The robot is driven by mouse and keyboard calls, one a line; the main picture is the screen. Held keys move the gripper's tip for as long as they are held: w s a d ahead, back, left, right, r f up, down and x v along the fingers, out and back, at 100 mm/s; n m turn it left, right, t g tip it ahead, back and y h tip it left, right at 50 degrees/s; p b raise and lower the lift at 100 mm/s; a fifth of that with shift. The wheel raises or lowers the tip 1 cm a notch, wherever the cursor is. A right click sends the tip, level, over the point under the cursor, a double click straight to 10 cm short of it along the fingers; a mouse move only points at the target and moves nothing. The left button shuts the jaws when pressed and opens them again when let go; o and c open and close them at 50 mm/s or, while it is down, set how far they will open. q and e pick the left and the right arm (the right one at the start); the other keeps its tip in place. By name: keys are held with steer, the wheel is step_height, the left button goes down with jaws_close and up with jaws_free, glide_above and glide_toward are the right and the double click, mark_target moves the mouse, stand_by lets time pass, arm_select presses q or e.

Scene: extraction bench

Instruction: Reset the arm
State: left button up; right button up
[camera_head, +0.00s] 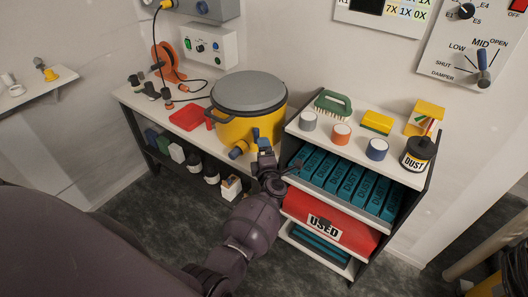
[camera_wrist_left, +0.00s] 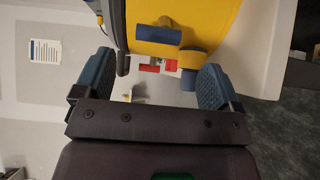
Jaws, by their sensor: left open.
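My left gripper (camera_head: 279,156) is in front of the bench, near the gap between the bench and the shelf unit. In the left wrist view its two blue-padded fingers (camera_wrist_left: 153,78) stand wide apart with nothing gripped between them. The yellow pot (camera_head: 250,118) with its grey lid (camera_head: 250,90) stands on the bench just beyond the gripper. A blue-ended fitting (camera_head: 238,151) sticks out from the pot's lower front, close to the left of the gripper. The yellow pot wall (camera_wrist_left: 185,20) also shows beyond the fingers in the wrist view. My right gripper is not in view.
The shelf unit right of the gripper holds teal boxes (camera_head: 345,178), a red USED bin (camera_head: 330,222), a green brush (camera_head: 333,103) and a DUST jar (camera_head: 417,154). A red tray (camera_head: 188,117) and an orange reel (camera_head: 168,62) are on the bench. The floor (camera_head: 130,215) at left is clear.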

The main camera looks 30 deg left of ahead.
arm_select(q)
steer(key=d+r+m+t+h, duration=0.5)
steer(key=d+r+m+h, duration=0.4)
steer(key=m, duration=0.8)
steer(key=s+a+f+m+g, duration=0.1)
steer(key=s+f+m+g, duration=0.1)
steer(key=s, duration=0.8)
steer(key=s+f+m+g+h, duration=0.1)
steer(key=s+f+m+g, duration=0.2)
steer(key=s+f, duration=0.4)
steer(key=s+a+f+m+g+h, duration=0.1)
steer(key=s+f+m, duration=0.3)
steer(key=s, duration=1.1)
steer(key=shift+a+f+m+g, duration=0.3)
steer(key=shift+f+m+g, duration=0.1)
steer(key=shift+f+g, duration=0.35)
steer(key=shift+s, duration=0.1)
